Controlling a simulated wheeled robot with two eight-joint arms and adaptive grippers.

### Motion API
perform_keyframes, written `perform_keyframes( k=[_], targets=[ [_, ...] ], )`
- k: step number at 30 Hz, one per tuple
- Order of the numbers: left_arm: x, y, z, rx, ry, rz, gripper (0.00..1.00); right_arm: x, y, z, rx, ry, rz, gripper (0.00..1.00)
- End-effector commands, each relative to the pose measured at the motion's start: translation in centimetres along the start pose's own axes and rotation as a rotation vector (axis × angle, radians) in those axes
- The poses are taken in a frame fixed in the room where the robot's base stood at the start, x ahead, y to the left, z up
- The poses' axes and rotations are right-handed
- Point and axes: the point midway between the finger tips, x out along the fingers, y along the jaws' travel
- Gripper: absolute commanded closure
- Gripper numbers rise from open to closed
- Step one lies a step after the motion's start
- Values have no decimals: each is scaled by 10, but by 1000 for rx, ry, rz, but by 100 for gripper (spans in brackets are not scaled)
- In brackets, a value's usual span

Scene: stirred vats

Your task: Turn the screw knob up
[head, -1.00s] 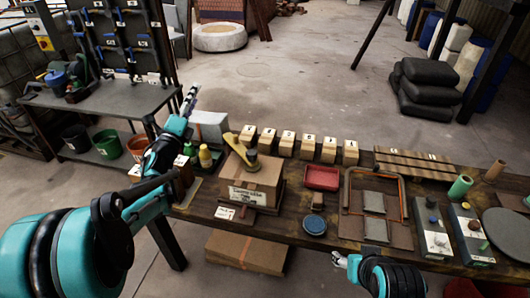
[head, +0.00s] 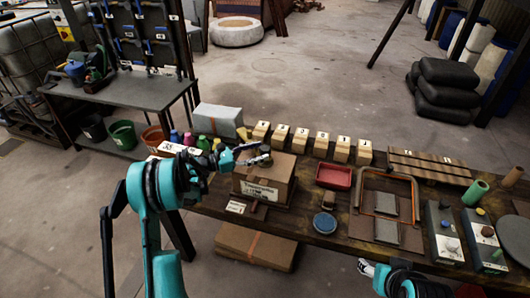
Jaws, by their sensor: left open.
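A cardboard box (head: 264,184) with a printed label stands on the workbench. A small dark and yellowish fitting (head: 257,160) sits on its top; I cannot tell whether this is the screw knob. My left gripper (head: 243,150) is open at the box's upper left edge, close to the fitting and partly covering it; contact is unclear. Two grey control boxes stand at the right, one with a pale round knob (head: 452,245) and one with a dark-topped face (head: 487,231). My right gripper (head: 367,268) shows only in part below the bench's front edge.
A red tray (head: 333,176), a blue round lid (head: 324,223) and an orange-framed stand (head: 361,190) are on the bench (head: 290,222). Several numbered wooden blocks (head: 301,138) line its back. Small coloured bottles (head: 188,139) stand left of the box. Another carton (head: 256,246) lies below.

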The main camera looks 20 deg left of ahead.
Motion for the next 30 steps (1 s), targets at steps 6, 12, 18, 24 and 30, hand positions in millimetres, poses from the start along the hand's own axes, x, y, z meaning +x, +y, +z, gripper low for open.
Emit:
perform_keyframes(
  k=[6, 12, 18, 24, 30],
  targets=[
    [23, 0, 0, -1, -1, -1, 44, 5, 0, 4, 0, 0, 0, 44],
    [26, 0, 1, -1, -1, 2, 44, 5, 0, 4, 0, 0, 0, 44],
    [26, 0, 1, -2, -1, 1, 71, 5, 0, 4, 0, 0, 0, 44],
    [26, 0, 1, -2, -1, 1, 95, 5, 0, 4, 0, 0, 0, 44],
    [26, 0, 1, -2, -1, 20, 95, 6, 0, 4, 0, 0, 0, 44]
  ],
)
